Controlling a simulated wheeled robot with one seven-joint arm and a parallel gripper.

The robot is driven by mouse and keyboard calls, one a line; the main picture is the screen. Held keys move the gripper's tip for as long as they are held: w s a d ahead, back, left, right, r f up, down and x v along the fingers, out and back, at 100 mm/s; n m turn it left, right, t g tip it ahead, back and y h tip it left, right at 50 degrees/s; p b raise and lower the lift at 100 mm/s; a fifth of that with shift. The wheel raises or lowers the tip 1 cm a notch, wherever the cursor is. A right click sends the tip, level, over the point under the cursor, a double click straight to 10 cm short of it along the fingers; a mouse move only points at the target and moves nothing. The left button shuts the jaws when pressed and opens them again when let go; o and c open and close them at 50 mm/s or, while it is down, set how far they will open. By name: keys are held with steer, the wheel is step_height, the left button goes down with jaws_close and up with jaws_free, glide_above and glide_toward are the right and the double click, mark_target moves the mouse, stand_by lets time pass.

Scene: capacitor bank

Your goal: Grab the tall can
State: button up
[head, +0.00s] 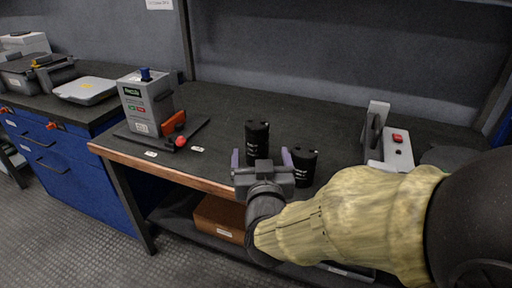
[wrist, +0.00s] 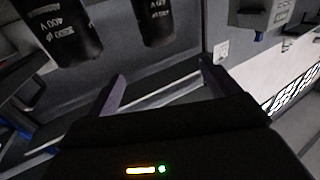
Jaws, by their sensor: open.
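The tall can (head: 257,138) is a black cylinder with white print, upright on the dark bench top. A shorter black can (head: 304,168) stands to its right and nearer the front edge. My gripper (head: 261,155) is open and empty, its two purple fingers apart, on the near side of the tall can. In the head view the tall can shows between the fingers, with its base hidden behind the gripper. The wrist view looks inverted: one black can (wrist: 153,22) hangs above the gap between my fingers (wrist: 162,68), the other (wrist: 62,32) to the left. Contact is not visible.
A grey box with a blue knob (head: 146,102) and an orange lever with a red ball (head: 176,128) stand on a black plate at left. A grey fixture with a red button (head: 397,140) stands at right. A brown box (head: 220,217) lies on the lower shelf.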

mark_target(257, 129)
steer(key=w+p, duration=0.1)
steer(key=p, duration=0.2)
steer(key=w+p, duration=0.1)
steer(key=p, duration=0.2)
steer(key=w+r+p, duration=0.1)
steer(key=p, duration=0.2)
steer(key=shift+w+a, duration=0.3)
steer(key=shift+w+f+p, duration=0.1)
steer(key=shift+w+p, duration=0.2)
steer(key=shift+p, duration=0.95)
steer(key=shift+w+f+p, duration=0.1)
steer(key=shift+w+p, duration=0.15)
steer(key=shift+p, duration=1)
steer(key=w, duration=0.7)
steer(key=shift+w+a+f, duration=0.25)
steer(key=shift+w+f, duration=0.05)
steer(key=shift+f, duration=0.05)
